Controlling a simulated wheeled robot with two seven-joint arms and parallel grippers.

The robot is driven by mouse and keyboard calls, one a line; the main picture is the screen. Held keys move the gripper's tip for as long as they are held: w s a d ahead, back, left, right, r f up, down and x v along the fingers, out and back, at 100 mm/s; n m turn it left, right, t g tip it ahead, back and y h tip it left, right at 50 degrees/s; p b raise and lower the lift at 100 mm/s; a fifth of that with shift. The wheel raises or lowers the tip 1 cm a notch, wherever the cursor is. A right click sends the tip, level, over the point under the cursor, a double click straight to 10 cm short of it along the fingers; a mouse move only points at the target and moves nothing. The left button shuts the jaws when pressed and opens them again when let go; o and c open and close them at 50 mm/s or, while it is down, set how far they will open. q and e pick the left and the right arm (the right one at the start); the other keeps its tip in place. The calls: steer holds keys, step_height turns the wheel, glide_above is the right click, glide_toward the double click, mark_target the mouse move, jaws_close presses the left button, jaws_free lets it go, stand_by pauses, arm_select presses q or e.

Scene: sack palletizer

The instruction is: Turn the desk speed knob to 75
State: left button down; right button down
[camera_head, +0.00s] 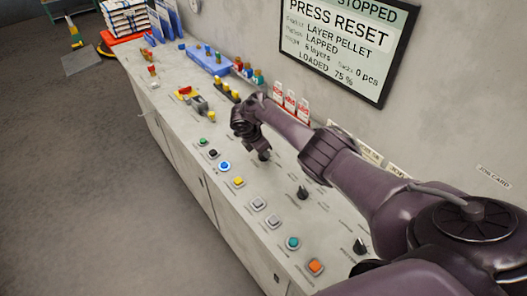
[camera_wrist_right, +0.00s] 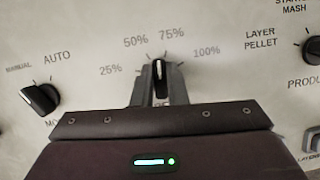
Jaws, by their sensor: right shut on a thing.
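The speed knob (camera_wrist_right: 159,72) is a small black knob with a pale pointer line, on the grey desk panel. Labels 25%, 50%, 75% and 100% arc around it. Its pointer faces up in the right wrist view, between the 50% and 75% labels and nearer 75%. My right gripper (camera_wrist_right: 159,88) is shut on the knob, one grey finger on each side. In the head view my right gripper (camera_head: 262,156) reaches down to the desk and hides most of the knob. My left gripper is not in view.
A mode knob (camera_wrist_right: 40,99) and a product knob (camera_wrist_right: 313,49) flank it. Several buttons, including an orange one (camera_head: 315,266), line the desk's front edge. A wall screen (camera_head: 345,45) reads STOPPED, PRESS RESET, LOADED 75 %. A blue tray (camera_head: 208,62) sits farther along.

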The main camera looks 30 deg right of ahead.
mark_target(255, 160)
steer(key=shift+m+g+b, duration=0.6)
steer(key=shift+m+b, duration=0.1)
steer(key=shift+m, duration=0.9)
steer(key=shift+w, duration=0.1)
steer(key=c, duration=1.4)
jaws_free()
steer(key=shift+c, duration=0.2)
steer(key=p+v, duration=0.1)
steer(key=v, duration=0.6)
steer(key=shift+r, duration=0.4)
steer(key=shift+a, duration=0.2)
